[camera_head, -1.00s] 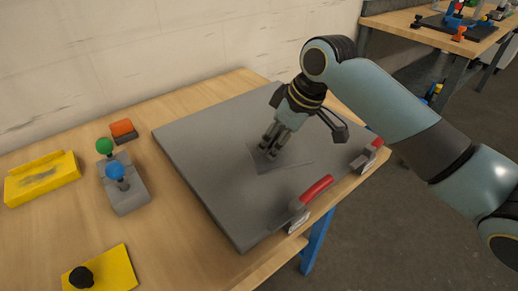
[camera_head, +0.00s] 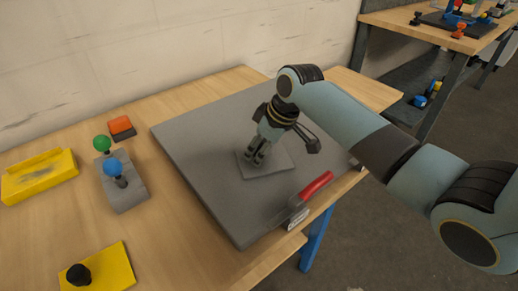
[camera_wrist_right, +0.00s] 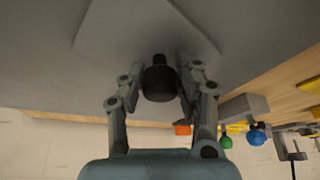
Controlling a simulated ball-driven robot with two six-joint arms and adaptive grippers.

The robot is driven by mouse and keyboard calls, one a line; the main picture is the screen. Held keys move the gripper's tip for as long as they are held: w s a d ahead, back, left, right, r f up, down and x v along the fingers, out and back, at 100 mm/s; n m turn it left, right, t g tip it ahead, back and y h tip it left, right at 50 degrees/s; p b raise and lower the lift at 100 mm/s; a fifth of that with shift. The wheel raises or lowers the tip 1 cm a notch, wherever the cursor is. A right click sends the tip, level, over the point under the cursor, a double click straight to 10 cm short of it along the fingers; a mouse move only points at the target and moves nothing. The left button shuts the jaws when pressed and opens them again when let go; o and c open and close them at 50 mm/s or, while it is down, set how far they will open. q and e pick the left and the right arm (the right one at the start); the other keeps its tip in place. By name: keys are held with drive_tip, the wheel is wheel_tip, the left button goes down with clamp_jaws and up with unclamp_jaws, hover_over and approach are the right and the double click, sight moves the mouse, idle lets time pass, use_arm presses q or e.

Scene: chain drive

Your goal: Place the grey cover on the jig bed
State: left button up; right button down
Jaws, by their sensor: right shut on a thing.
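The grey cover (camera_head: 278,166) is a thin flat plate over the middle of the large grey jig bed (camera_head: 195,130). My right gripper (camera_head: 254,160) points down at the cover and is shut on its black knob (camera_wrist_right: 160,80), which shows between the two fingers in the right wrist view. The cover's flat face (camera_wrist_right: 120,28) shows beyond the knob there. The cover looks level and very close to the bed; I cannot tell whether it touches. My left gripper is not in view.
A red-handled clamp (camera_head: 316,186) stands at the bed's front edge; my right arm largely hides the other. Left of the bed are a grey block with green and blue knobs (camera_head: 122,182), an orange button (camera_head: 121,125), a yellow tray (camera_head: 40,178) and a yellow plate (camera_head: 108,270).

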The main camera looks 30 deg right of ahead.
drive_tip(key=c, duration=0.9)
unclamp_jaws()
drive_tip(key=shift+c, duration=0.2)
drive_tip(key=p+v, duration=0.1)
drive_tip(key=v, duration=1.1)
drive_tip(key=shift+r, duration=0.1)
